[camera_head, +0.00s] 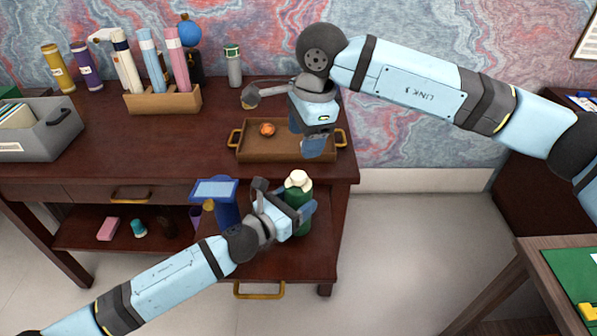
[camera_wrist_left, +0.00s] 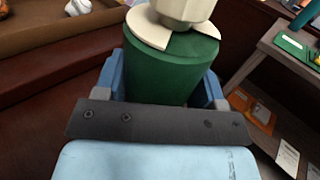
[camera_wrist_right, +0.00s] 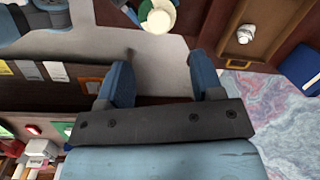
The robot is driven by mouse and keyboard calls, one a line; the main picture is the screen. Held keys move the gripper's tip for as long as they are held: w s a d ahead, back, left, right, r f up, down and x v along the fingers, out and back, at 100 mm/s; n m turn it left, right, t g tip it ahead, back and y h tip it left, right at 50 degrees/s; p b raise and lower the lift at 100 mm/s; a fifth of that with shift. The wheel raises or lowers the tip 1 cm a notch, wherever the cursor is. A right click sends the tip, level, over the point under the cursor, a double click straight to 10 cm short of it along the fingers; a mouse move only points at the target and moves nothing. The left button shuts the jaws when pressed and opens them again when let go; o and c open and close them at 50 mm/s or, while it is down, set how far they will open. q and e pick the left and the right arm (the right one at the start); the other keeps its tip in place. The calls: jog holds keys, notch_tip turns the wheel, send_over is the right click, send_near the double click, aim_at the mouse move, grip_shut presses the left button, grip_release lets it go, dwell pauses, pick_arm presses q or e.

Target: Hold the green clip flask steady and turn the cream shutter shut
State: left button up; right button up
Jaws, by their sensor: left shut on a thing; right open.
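In the left wrist view the green flask body (camera_wrist_left: 172,68) sits between my left fingers, and the cream shutter (camera_wrist_left: 150,27) leaves a wedge of green top uncovered. My left gripper (camera_head: 301,213) is shut on the flask body. My right gripper (camera_head: 318,148) is open and empty, above and behind the flask, in front of the tray. In the right wrist view the cream shutter (camera_wrist_right: 158,15) lies beyond my open fingers (camera_wrist_right: 162,80).
A brown tray (camera_head: 252,153) with an orange item (camera_head: 267,129) lies behind the flask. A blue device (camera_head: 216,190) stands left of it, close to my left wrist. A wooden holder (camera_head: 165,101) with several tubes and a grey box (camera_head: 45,130) are farther left. The middle left desk is clear.

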aim_at(299, 174)
jog(key=f+n, duration=0.3)
jog(key=f+n+h, duration=0.1)
jog(key=f+n, duration=0.2)
jog(key=w+a+f+n+g, duration=0.1)
jog(key=f+n, duration=0.3)
jog(key=shift+a+f, duration=0.1)
dwell(0.5)
jog(key=c, duration=0.9)
jog(key=shift+c, duration=0.2)
